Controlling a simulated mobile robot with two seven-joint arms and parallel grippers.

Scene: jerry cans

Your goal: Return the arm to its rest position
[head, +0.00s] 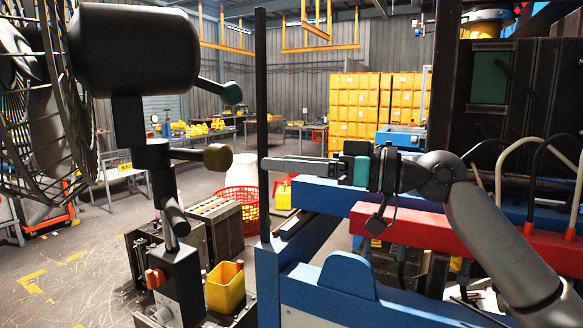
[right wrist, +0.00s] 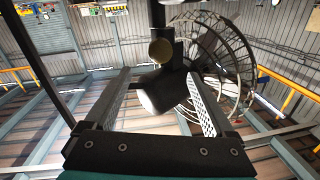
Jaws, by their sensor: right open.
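My right arm (head: 495,235) comes in from the lower right of the head view and bends at the wrist. My right gripper (head: 268,164) points left, above the blue and red beams, with its fingers level near the black upright post. In the right wrist view, the two fingers of the right gripper (right wrist: 158,75) stand wide apart with nothing held between them. A dark machine with a rounded end shows beyond the fingers. My left arm and gripper are not in view.
A caged fan (head: 45,105) and black motor housing (head: 138,50) stand at left. A black post (head: 262,120) rises near the gripper. A blue beam (head: 335,198) and red beam (head: 440,229) lie below the arm. A yellow bin (head: 226,288) and red basket (head: 238,205) are lower. Open floor lies left.

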